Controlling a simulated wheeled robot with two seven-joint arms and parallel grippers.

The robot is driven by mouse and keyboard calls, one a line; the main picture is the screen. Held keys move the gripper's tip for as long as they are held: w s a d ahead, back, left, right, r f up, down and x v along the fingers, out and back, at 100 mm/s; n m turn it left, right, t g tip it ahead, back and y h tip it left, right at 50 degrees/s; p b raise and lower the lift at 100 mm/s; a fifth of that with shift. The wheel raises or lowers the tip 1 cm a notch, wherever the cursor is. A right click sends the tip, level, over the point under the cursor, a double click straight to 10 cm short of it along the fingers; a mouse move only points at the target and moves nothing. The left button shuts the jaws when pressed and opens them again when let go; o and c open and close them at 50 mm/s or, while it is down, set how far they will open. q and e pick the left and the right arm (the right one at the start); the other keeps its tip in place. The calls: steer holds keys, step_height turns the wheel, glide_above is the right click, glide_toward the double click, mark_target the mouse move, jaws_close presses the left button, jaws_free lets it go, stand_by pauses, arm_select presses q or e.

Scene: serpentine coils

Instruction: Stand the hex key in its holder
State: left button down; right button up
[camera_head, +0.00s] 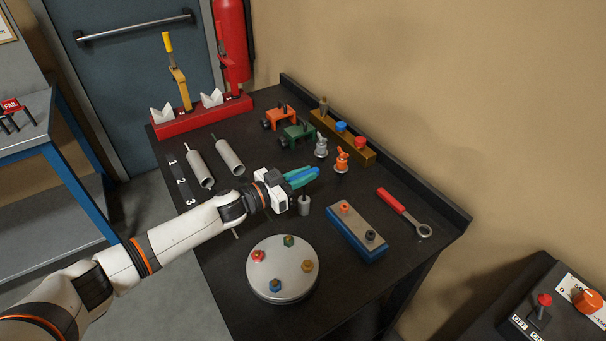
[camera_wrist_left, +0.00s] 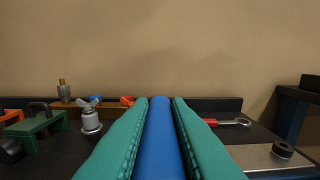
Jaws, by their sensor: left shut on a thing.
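My left gripper (camera_head: 303,177) is shut on a smooth blue bar (camera_wrist_left: 160,140), gripped between its two teal fingers above the middle of the dark bench. I cannot tell for sure that this bar is part of the hex key; its far end is hidden. Below the fingers stands a small grey cylinder (camera_head: 304,206) with a thin upright pin. A blue block (camera_head: 364,243) with a grey-brown top stands to the right, bearing an orange and a black round fitting. Which piece is the holder is unclear. My right gripper is not in view.
A brass-coloured rack (camera_head: 328,125) with knobs stands along the back edge, near orange (camera_head: 281,117) and green (camera_head: 297,134) clamps. A round grey plate (camera_head: 266,284) with several coloured nuts lies in front. A red-handled wrench (camera_head: 402,210) lies right. Two grey tubes (camera_head: 200,168) lie left.

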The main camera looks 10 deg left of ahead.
mark_target(304, 189)
arm_select(q)
steer(key=shift+f, duration=0.4)
steer(key=shift+f+b, duration=0.2)
steer(key=shift+b, duration=0.15)
steer(key=shift+f+b, duration=0.65)
steer(key=shift+f, duration=0.3)
steer(key=c, duration=1.3)
jaws_free()
